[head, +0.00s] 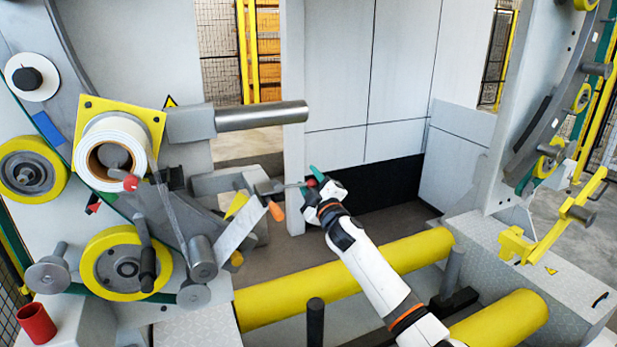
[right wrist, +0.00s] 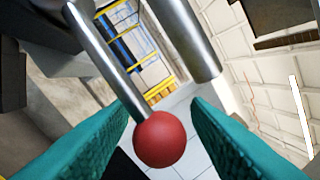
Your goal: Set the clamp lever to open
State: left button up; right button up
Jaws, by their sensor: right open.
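The clamp lever (head: 292,186) is a thin metal rod ending in a red ball knob (head: 311,182), in the middle of the head view. In the right wrist view the red ball (right wrist: 160,139) shows large, with its rod (right wrist: 108,58) running to the upper left. My right gripper (head: 314,184) is at the knob. Its teal fingers are apart, one on each side of the ball in the right wrist view, with gaps showing. I cannot tell how deep the ball sits between them. My left gripper is not in view.
A thick metal cylinder (head: 262,115) juts out above the lever. An orange handle (head: 276,211) is just left below it. A white tape roll (head: 117,152) and yellow rollers (head: 125,262) stand at left. Large yellow rollers (head: 345,277) lie below my right arm.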

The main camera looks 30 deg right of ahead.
jog(key=shift+w+r, duration=0.1)
jog(key=shift+w, duration=0.45)
grip_shut()
